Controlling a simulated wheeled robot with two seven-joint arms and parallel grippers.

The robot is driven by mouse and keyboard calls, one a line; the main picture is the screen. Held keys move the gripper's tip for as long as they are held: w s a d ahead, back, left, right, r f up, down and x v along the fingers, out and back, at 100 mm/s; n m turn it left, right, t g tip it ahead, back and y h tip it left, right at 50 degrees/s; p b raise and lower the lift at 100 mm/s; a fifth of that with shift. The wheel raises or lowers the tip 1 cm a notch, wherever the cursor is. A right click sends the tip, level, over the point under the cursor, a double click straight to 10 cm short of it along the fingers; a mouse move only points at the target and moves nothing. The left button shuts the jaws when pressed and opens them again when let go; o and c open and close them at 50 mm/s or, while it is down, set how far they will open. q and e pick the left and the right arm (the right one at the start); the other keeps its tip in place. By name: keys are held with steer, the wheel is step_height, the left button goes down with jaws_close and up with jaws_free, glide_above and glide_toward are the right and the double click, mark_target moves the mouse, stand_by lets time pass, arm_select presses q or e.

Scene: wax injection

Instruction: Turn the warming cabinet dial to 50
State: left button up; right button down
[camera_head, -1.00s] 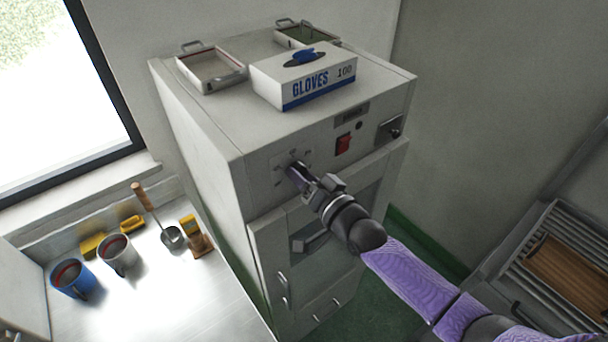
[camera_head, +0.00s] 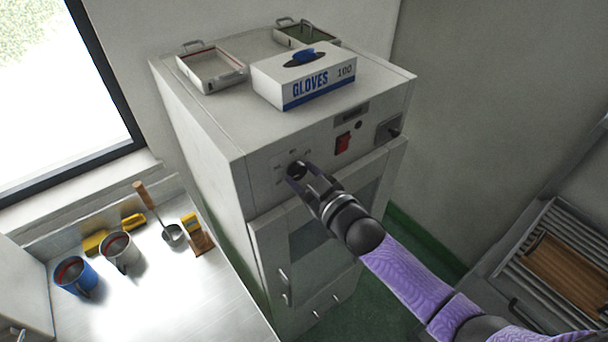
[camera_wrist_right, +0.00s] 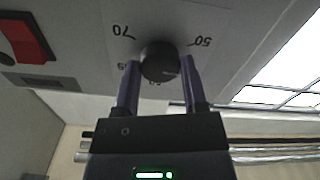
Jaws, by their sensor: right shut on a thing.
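The warming cabinet (camera_head: 200,150) is a tall pale grey box in the middle of the head view. Its black round dial (camera_head: 296,171) is at the upper left of its front. My right gripper (camera_head: 304,178) reaches it from the lower right. In the right wrist view the dial (camera_wrist_right: 160,62) sits between the two fingers of my right gripper (camera_wrist_right: 159,77), which are shut on its sides. The scale reads upside down there, with 70 to the left and 50 to the right; labels between are partly hidden. I cannot clearly read the dial's pointer. My left gripper is not in view.
A red switch (camera_head: 343,144) is right of the dial. A glove box (camera_head: 305,80) and two trays (camera_head: 212,72) (camera_head: 306,36) stand on the cabinet. A bench (camera_head: 190,300) with mugs (camera_head: 76,279) and a ladle (camera_head: 172,236) is at the left.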

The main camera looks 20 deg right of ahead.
steer(key=n, duration=0.3)
steer(key=shift+f+n, duration=0.15)
steer(key=shift+n, duration=1.95)
steer(key=shift+c, duration=0.7)
jaws_free()
steer(key=b+v, duration=0.1)
steer(key=v, duration=0.9)
